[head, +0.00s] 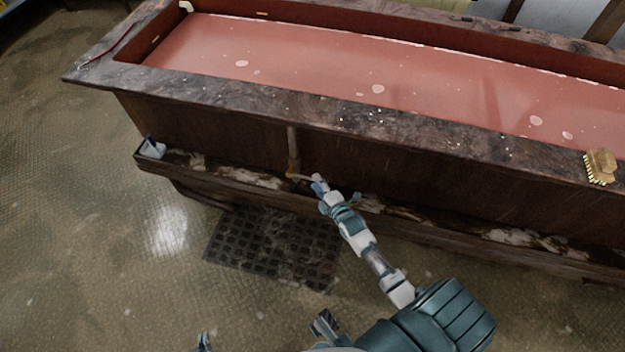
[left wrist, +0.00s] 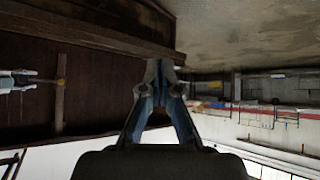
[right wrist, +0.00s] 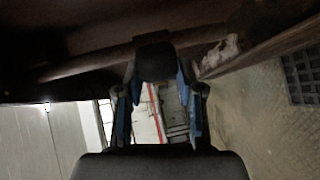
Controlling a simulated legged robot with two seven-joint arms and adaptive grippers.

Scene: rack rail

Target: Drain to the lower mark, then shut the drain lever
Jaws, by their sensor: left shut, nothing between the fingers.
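A long dark trough (head: 230,92) holds flat red liquid (head: 300,70), its surface below the rim. Small tan marks (head: 155,40) show on the inner walls; I cannot tell which is the lower mark. The drain lever (head: 300,177) sits low on the front wall, by a vertical pipe (head: 292,145). Its brass pivot (left wrist: 61,68) shows in the left wrist view. My right gripper (head: 318,183) is at the lever's end. In the right wrist view a dark block (right wrist: 155,60) lies between its fingers; their contact is unclear. My left gripper (head: 204,342) is shut and empty, apart from the lever.
A gold-coloured brush (head: 600,166) lies on the trough's front rim at right. A small white object (head: 152,149) sits on the left end of the lower ledge (head: 225,182). A dark floor grate (head: 270,250) lies below the lever. The floor at left is clear.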

